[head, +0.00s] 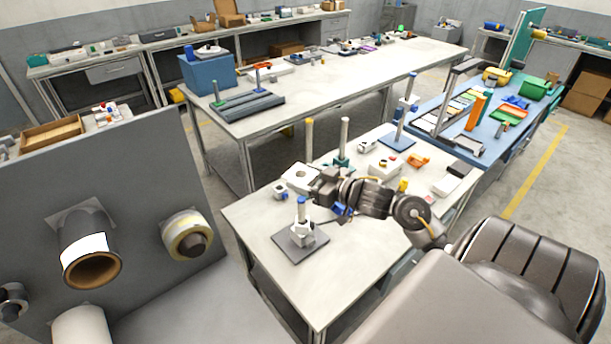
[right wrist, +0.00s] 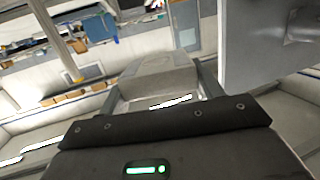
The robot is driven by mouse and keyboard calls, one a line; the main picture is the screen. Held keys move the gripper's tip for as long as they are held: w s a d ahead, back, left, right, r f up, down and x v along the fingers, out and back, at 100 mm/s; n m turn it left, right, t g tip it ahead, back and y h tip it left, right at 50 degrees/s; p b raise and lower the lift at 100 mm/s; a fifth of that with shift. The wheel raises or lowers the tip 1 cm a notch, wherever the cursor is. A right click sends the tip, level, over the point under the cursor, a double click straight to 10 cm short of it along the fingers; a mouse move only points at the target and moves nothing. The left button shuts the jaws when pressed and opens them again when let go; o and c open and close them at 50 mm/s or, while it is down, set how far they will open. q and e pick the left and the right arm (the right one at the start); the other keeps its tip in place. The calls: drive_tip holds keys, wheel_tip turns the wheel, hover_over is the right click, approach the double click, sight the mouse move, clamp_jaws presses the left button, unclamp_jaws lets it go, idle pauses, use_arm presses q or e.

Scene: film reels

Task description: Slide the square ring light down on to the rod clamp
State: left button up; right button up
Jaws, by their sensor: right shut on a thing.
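The square ring light (head: 299,176) is a pale square block with a round hole. My right gripper (head: 316,181) is shut on its side and holds it up off the table. In the right wrist view a pale grey block (right wrist: 158,80), which looks like this ring light, sits between the fingers. The rod clamp (head: 302,235) is a light grey piece low on an upright rod with a blue top (head: 301,203), on a dark square base plate (head: 300,241). The ring light appears above and slightly behind the rod's top, apart from the clamp. My left gripper is not in view.
A yellow-topped post (head: 309,138) and a grey post on a green foot (head: 344,138) stand behind the ring light. The table front (head: 318,285) is clear. A grey panel with rolls (head: 140,160) stands left.

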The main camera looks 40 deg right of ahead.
drive_tip(key=shift+f, duration=0.35)
drive_tip(key=shift+f, duration=0.1)
drive_tip(key=shift+f+b, duration=1.55)
drive_tip(key=shift+f, duration=0.85)
drive_tip(key=shift+f, duration=0.1)
drive_tip(key=shift+f+b, duration=1.4)
drive_tip(key=shift+f, duration=1)
drive_tip(key=shift+f, duration=0.15)
drive_tip(key=shift+f+b, duration=1.25)
drive_tip(key=shift+f, duration=1.1)
drive_tip(key=shift+f, duration=0.5)
